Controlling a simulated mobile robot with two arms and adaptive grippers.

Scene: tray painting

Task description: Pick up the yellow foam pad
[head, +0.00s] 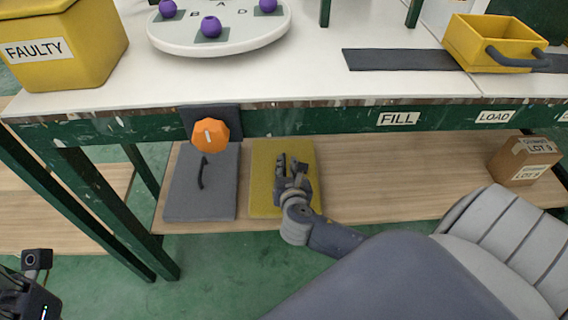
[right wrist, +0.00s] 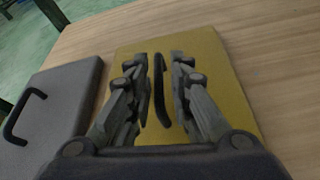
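The yellow foam pad (head: 264,158) lies flat on the wooden lower shelf, under the white table top. In the right wrist view the yellow foam pad (right wrist: 209,48) has a dark handle (right wrist: 160,88) standing up from it. My right gripper (head: 290,166) is over the pad, and its fingers hide part of it. In the right wrist view my right gripper (right wrist: 159,64) is open. Its two fingers are on either side of the handle, with a gap on each side. My left gripper (head: 18,290) is only partly in view at the lower left, and its fingers cannot be made out.
A grey pad (head: 180,205) with a dark handle lies left of the yellow one. An orange knob (head: 210,135) sticks out at the table's front edge above. A cardboard box (head: 524,160) stands on the shelf at right. The shelf between is clear.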

